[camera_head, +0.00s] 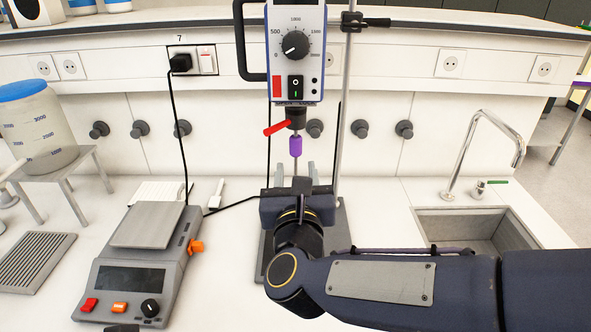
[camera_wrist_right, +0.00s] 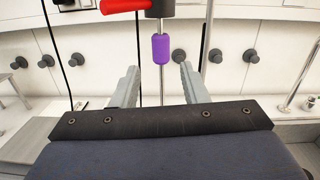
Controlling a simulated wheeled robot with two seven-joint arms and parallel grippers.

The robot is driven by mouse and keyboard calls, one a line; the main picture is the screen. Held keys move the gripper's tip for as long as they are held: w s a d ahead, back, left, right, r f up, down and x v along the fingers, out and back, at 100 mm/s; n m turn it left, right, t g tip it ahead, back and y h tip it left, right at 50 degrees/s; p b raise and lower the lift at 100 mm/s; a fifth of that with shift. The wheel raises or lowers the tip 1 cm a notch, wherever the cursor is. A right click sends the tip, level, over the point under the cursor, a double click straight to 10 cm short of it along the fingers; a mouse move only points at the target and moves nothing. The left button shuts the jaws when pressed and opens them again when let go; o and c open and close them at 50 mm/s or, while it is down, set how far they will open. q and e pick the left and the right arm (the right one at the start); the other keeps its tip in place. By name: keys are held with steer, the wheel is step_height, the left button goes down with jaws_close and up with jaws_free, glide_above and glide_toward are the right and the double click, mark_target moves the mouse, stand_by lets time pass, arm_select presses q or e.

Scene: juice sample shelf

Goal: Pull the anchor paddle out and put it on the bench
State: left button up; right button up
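The anchor paddle shows as a thin metal shaft with a purple sleeve (camera_head: 295,146), hanging upright from the chuck (camera_head: 296,117) of the overhead stirrer (camera_head: 296,60). The sleeve also shows in the right wrist view (camera_wrist_right: 161,48). The paddle's lower end is hidden behind my right gripper. My right gripper (camera_head: 296,170) is below the sleeve, its grey fingers apart. In the right wrist view the shaft stands between the open fingers (camera_wrist_right: 157,78), with gaps on both sides; whether it is at their depth is unclear. My left gripper is out of view.
A red lever (camera_head: 275,128) sticks out left of the chuck. The stirrer's stand rod (camera_head: 345,110) is just right. A scale (camera_head: 140,265) is at left, a sink (camera_head: 475,232) at right. White bench (camera_head: 385,215) between stand and sink is bare.

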mark_target(296, 151)
steer(key=shift+m+h, duration=0.3)
steer(key=shift+m, duration=0.2)
steer(key=w+p, duration=0.2)
steer(key=w, duration=0.1)
steer(key=w+p, duration=0.1)
steer(key=shift+w+r, duration=0.3)
steer(key=shift+r, duration=0.1)
steer(key=w, duration=0.1)
steer(key=w+b, duration=0.2)
steer(key=shift+f, duration=0.25)
steer(key=shift+w+r+b, duration=0.2)
steer(key=shift+w+b, duration=0.1)
steer(key=shift+w, duration=0.25)
jaws_close()
